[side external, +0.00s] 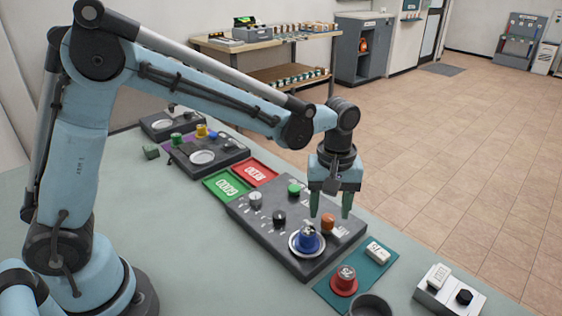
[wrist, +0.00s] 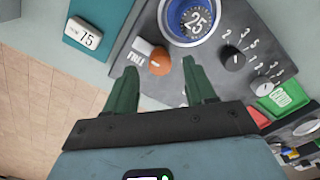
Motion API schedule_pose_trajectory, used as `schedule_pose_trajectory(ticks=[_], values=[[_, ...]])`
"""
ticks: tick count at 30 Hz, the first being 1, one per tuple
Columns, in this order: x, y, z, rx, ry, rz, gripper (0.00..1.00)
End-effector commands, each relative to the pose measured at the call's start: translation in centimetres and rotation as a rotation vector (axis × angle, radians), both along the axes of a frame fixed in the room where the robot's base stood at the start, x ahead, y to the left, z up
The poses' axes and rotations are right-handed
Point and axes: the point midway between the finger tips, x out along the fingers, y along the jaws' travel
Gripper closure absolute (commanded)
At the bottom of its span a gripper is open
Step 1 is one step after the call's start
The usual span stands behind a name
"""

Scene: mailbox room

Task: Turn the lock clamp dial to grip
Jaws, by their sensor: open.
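The orange dial (side external: 328,222) sits on the grey control panel (side external: 262,225), near its right edge. In the wrist view the orange dial (wrist: 159,62) has a small pale mark and stands beside white lettering that seems to read FREE. A GRIP label cannot be made out. My gripper (side external: 330,215) points down over the panel at this dial. Its two green fingers are open; in the wrist view my gripper (wrist: 160,66) has the dial showing between its fingertips. I cannot tell whether the fingers touch it.
A blue part in a round ring (side external: 307,241), its top marked 25, is close to the dial. Black knobs (side external: 279,217) and a green button (side external: 294,187) share the panel.

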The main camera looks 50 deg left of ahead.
Motion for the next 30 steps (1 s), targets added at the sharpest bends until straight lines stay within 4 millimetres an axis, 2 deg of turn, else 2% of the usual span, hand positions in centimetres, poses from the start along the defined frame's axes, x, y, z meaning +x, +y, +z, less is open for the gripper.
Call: schedule_pose_trajectory(ticks=[6, 17, 27, 30], values=[[0.0, 0.0, -2.0, 0.0, 0.0, 0.0, 0.45], [0.0, 0.0, -2.4, 0.0, 0.0, 0.0, 0.45], [0.0, 0.0, -2.4, 0.0, 0.0, 0.0, 0.97], [0.0, 0.0, -2.3, 0.0, 0.0, -0.001, 1.0]])
